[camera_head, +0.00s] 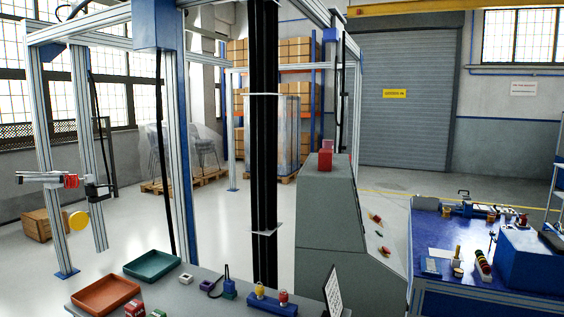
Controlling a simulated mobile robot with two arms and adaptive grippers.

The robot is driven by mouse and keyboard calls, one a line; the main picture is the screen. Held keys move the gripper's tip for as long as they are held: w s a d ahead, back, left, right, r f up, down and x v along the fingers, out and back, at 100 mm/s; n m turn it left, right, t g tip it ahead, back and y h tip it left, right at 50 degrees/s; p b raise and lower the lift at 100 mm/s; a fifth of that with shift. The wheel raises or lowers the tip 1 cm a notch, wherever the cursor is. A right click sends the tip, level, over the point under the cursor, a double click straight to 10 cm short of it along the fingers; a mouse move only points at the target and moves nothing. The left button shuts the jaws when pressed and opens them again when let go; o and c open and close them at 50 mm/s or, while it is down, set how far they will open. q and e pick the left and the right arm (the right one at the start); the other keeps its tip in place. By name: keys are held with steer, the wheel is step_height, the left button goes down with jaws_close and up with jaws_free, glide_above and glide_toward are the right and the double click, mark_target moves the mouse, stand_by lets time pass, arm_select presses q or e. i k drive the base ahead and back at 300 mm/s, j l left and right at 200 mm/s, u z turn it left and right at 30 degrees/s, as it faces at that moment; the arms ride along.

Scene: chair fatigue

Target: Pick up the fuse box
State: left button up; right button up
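I cannot tell for sure which item is the fuse box. A red and white piece (134,308) sits at the front edge of the picture. Neither of my grippers shows in this view.
A red-brown tray (106,311) and a green tray (153,279) stand at the bench's left. A grey console (325,230) rises behind its right end. A blue-topped table (424,233) with tools and parts is at right. Aluminium posts (177,150) stand behind the bench.

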mark_target(325, 154)
steer(key=i+l+u, duration=0.1)
steer(key=u, duration=0.4)
steer(key=l+u, duration=0.3)
steer(key=u, duration=0.2)
steer(key=i+l+u, duration=0.1)
steer(key=l+u, duration=0.2)
steer(key=u, duration=0.15)
